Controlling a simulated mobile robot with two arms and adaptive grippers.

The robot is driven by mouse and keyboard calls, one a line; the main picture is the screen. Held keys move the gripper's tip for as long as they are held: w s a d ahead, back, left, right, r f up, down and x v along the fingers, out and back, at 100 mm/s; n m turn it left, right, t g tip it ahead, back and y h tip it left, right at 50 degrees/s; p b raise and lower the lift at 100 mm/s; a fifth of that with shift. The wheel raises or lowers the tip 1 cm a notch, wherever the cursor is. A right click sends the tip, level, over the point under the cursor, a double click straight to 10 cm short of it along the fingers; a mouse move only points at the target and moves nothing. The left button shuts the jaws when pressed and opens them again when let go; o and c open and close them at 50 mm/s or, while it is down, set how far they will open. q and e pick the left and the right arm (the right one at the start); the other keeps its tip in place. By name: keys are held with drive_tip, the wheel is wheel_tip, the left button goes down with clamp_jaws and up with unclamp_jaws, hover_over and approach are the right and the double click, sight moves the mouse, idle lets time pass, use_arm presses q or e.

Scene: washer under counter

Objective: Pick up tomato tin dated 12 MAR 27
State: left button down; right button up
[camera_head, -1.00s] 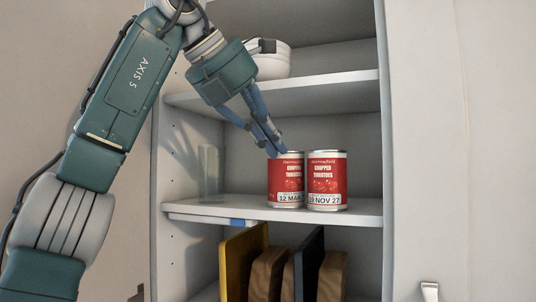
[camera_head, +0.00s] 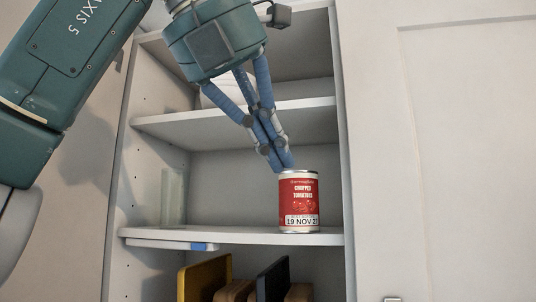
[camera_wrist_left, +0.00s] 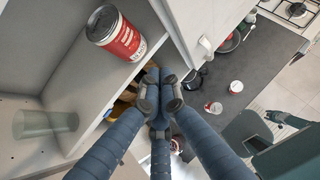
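One red chopped-tomato tin (camera_head: 298,205) stands upright on the middle shelf, its label reading 19 NOV 2-something. It also shows in the left wrist view (camera_wrist_left: 122,38). No tin dated 12 MAR 27 can be read in either view now. My left gripper (camera_head: 280,165) points down just above and behind the tin's top left in the head view. Its blue fingers are together with nothing seen between them, also in the left wrist view (camera_wrist_left: 156,92). Teal parts of mine show at the lower right there; the state of my right gripper cannot be made out.
A clear glass (camera_head: 173,196) stands left on the same shelf (camera_head: 225,235). Boards (camera_head: 205,278) stand upright below. A white bowl (camera_head: 228,92) is partly hidden behind my gripper. In the wrist view, small red-and-white tins (camera_wrist_left: 235,87) sit on a dark counter (camera_wrist_left: 262,65) below.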

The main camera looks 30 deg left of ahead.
use_arm(q)
drive_tip(key=shift+w, duration=0.2)
drive_tip(key=c, duration=1.2)
unclamp_jaws()
drive_tip(key=shift+s, duration=0.25)
drive_tip(key=o, duration=0.7)
drive_tip(key=shift+w, duration=0.15)
